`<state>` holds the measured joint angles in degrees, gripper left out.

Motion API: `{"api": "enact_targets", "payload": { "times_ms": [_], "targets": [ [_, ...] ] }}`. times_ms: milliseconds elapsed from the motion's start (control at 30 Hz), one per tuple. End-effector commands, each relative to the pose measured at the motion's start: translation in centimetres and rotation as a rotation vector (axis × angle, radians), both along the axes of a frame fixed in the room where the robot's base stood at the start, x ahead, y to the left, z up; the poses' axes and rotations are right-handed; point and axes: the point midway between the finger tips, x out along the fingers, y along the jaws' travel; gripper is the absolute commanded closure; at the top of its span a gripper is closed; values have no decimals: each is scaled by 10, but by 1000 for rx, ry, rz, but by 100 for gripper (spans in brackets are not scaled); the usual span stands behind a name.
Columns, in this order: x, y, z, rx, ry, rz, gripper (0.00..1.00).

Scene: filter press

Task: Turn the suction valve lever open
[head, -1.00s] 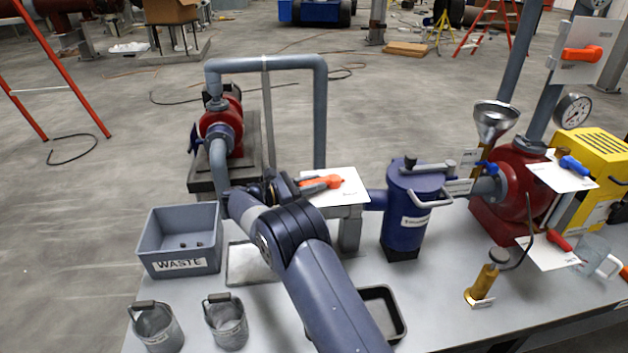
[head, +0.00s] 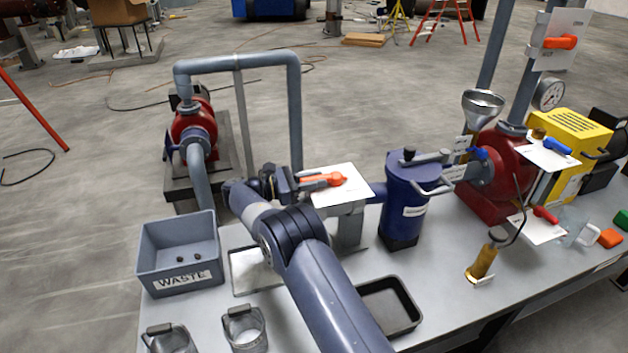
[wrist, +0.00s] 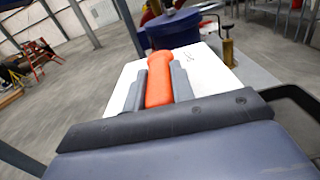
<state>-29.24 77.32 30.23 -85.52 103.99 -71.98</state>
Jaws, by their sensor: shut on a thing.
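The orange lever (head: 325,181) lies over a white label plate (head: 349,188) on the pipe left of the blue strainer pot. My gripper (head: 300,182) reaches it from the left and is shut on its left part. In the wrist view the orange lever (wrist: 159,80) runs between the two grey fingers of my gripper (wrist: 159,88), one on each side. The white plate (wrist: 206,72) lies behind it, with small markings too blurred to read. The valve body under the plate is mostly hidden.
The blue strainer pot (head: 403,200) stands just right of the plate. A grey waste bin (head: 180,255), two small buckets and a dark tray (head: 388,305) are on the bench. A grey pipe arch (head: 240,62) rises behind my gripper.

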Motion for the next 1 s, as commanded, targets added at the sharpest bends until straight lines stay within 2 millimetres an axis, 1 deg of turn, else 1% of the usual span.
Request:
{"api": "enact_targets", "payload": {
  "times_ms": [67,100,333,367,567,667,767,1000],
  "targets": [
    [0,-1,1,0,-1,-4,100],
    [0,-1,1,0,-1,-4,75],
    [0,-1,1,1,-2,-2,56],
    [0,-1,1,1,-2,-2,55],
    [0,0,1,1,-1,-1,55],
    [-1,4,0,1,-1,0,55],
    [-4,15,0,1,-3,0,55],
    [-15,60,-1,2,-3,1,55]
  ]
}}
